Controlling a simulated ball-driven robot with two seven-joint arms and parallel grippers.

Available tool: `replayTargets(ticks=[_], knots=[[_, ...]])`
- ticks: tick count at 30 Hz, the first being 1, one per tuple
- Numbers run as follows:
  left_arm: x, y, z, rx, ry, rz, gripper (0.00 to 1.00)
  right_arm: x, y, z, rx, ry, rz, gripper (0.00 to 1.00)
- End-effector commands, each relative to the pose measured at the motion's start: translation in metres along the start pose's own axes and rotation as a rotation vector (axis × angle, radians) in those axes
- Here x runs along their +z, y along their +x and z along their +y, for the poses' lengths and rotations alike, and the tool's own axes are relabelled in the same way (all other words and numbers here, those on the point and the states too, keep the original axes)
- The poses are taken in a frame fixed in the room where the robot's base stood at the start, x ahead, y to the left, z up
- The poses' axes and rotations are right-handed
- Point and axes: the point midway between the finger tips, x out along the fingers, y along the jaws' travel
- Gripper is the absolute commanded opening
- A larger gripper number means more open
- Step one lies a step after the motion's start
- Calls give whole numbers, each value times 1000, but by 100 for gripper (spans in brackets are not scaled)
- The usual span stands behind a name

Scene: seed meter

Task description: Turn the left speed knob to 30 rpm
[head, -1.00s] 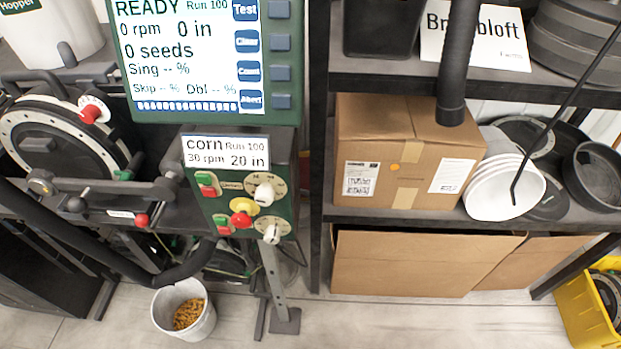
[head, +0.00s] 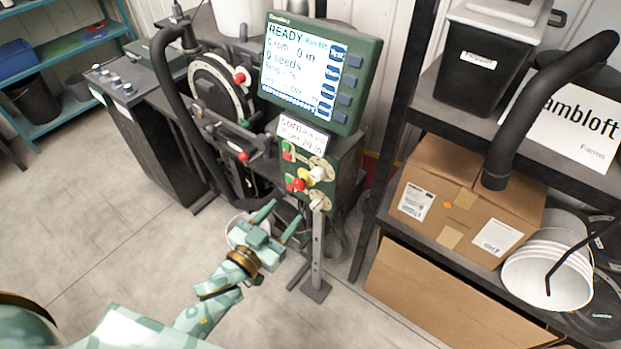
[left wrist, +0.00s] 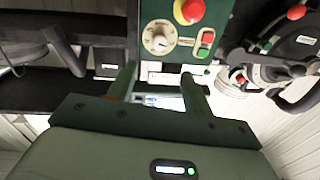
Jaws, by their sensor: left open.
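The green control panel (head: 294,166) stands below the screen. It carries two pale knobs, an upper one (head: 317,174) and a lower one (head: 317,204), and a red mushroom button (head: 298,184). In the left wrist view, which looks upside down, one white knob (left wrist: 158,38) on a dial shows beside the red button (left wrist: 188,11); its setting is too small to read. I cannot tell which knob is the left speed knob. The screen (head: 308,75) reads READY and 0 rpm. My left gripper (head: 288,211) is open and empty, in front of and below the panel. My right gripper is not in view.
A metal post (head: 317,250) stands under the panel, close to my left gripper. A pale bucket (head: 236,232) is on the floor behind the gripper. The dark shelf (head: 455,125) with a cardboard box (head: 440,212) is at the right.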

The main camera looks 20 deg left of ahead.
Motion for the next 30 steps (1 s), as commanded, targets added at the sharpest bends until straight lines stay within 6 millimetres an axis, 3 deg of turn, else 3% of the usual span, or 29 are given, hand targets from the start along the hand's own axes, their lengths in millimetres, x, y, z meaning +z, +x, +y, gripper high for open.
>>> replayTargets(ticks=[6, 13, 19, 27, 30], knots=[[-1, 59, 0, 0, 1, 2, 50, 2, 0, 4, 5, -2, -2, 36], [0, 103, 0, 1, -1, 0, 50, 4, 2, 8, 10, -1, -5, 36], [0, 118, 0, 1, 0, -2, 50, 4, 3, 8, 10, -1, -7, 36], [0, 119, 0, 0, 0, -2, 50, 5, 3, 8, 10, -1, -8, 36], [0, 119, 0, 0, 0, -2, 22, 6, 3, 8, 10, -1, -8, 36]])
